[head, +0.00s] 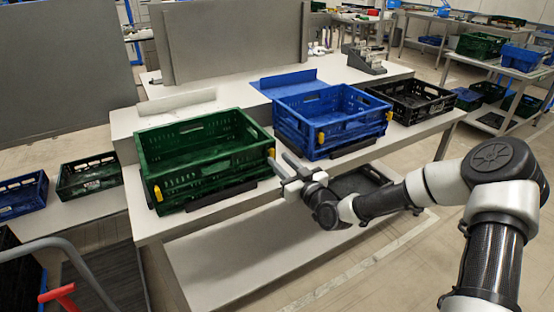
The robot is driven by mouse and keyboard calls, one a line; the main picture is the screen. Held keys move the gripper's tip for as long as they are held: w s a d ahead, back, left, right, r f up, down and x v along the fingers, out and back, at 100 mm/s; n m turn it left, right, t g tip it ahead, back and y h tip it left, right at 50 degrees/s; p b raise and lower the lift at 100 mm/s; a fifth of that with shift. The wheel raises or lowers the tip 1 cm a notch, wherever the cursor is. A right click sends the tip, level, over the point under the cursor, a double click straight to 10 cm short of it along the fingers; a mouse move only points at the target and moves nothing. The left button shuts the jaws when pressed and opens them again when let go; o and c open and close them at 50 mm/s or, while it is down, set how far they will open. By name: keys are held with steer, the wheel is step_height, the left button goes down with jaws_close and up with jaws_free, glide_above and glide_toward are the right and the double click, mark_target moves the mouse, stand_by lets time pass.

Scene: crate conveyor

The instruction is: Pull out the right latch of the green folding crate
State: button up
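The green folding crate (205,181) stands unfolded and upright on the light table. Its right latch (271,152) is a small yellow piece at the near right corner. A second yellow latch (157,193) is at the near left corner. My gripper (277,157) is open, its two fingers parallel with a gap between them. The fingertips point at the right latch from the front right and are very close to it. I cannot tell whether they touch it. Nothing shows between the fingers.
A blue crate (325,148) with yellow latches stands to the right of the green one, and a black crate (422,112) beyond it. A dark bar (221,196) lies along the green crate's front base.

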mark_target(270, 152)
steer(key=shift+x, duration=1.4)
